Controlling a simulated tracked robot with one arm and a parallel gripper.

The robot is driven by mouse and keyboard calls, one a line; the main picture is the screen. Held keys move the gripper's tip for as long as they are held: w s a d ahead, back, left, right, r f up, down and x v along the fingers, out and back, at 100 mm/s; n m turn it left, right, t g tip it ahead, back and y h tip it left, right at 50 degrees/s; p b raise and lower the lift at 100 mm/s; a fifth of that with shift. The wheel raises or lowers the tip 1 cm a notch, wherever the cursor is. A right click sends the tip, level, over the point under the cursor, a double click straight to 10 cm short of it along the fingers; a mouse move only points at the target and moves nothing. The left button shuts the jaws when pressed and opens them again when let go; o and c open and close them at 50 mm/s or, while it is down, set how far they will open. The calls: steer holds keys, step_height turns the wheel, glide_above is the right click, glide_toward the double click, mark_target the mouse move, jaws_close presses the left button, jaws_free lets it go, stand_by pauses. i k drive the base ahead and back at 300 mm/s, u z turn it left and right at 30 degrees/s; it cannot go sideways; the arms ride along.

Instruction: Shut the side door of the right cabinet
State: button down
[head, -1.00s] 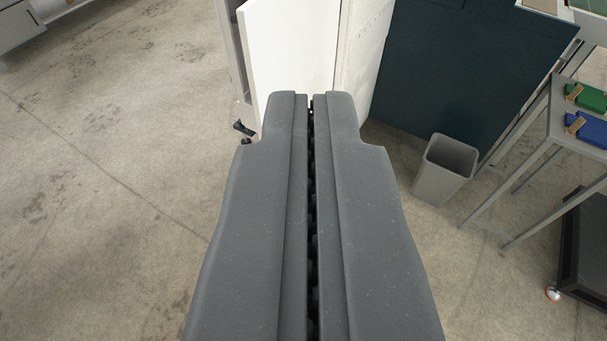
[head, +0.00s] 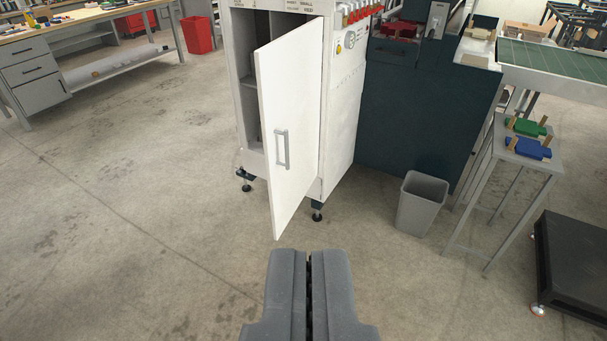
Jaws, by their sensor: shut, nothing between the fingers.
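The white cabinet (head: 342,110) stands upper centre in the head view. Its white side door (head: 291,95) hangs ajar, swung out toward me, with a grey bar handle (head: 282,149) on its outer face. A dark gap with shelves shows to the left of the door. My gripper (head: 309,254) is shut and empty at the bottom centre. In the picture it lies just below the door's lower edge, apart from it.
A grey waste bin (head: 421,204) and a metal stand (head: 522,164) with green and blue items are at the right. A black low platform (head: 578,262) is at the far right. A workbench (head: 85,55) and red bin (head: 198,35) are at the back left. The left floor is clear.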

mark_target(288, 68)
steer(key=z, duration=0.45)
steer(key=i, duration=1)
steer(key=z, duration=0.3)
steer(key=i, duration=1.15)
steer(key=u, duration=0.5)
